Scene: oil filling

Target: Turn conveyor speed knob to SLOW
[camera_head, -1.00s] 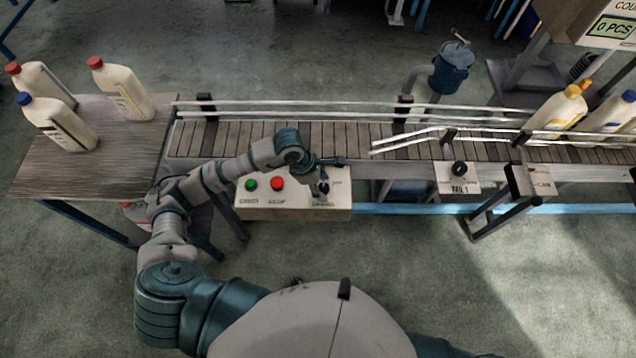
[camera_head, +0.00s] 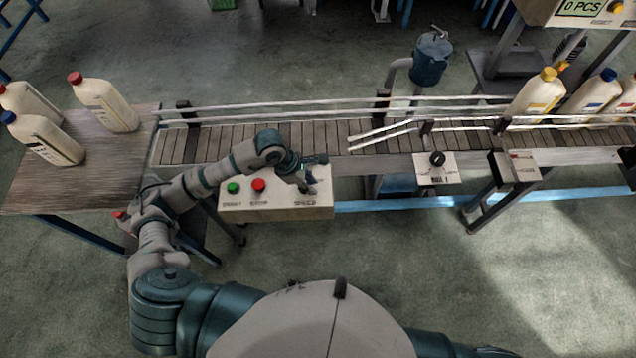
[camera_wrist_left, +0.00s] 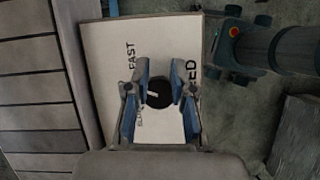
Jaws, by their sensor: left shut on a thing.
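The white control box (camera_head: 275,207) is fixed at the front of the conveyor. My left gripper (camera_head: 308,186) is at the right part of its panel, over the SPEED label, and hides most of the knob there. In the left wrist view, the round black speed knob (camera_wrist_left: 160,94) sits between the two blue-grey fingers of my left gripper (camera_wrist_left: 160,103), which is shut on it. A white pointer mark on the knob faces left, between the printed FAST and a partly hidden SLOW label. My right gripper is not in view.
A green button (camera_head: 233,188) and a red button (camera_head: 259,185) are left of the knob. The slatted conveyor (camera_head: 300,137) runs behind the box. Several bottles stand on the wooden table (camera_head: 110,180) and at the conveyor's right end. A panel with a black dial (camera_head: 437,160) hangs further right.

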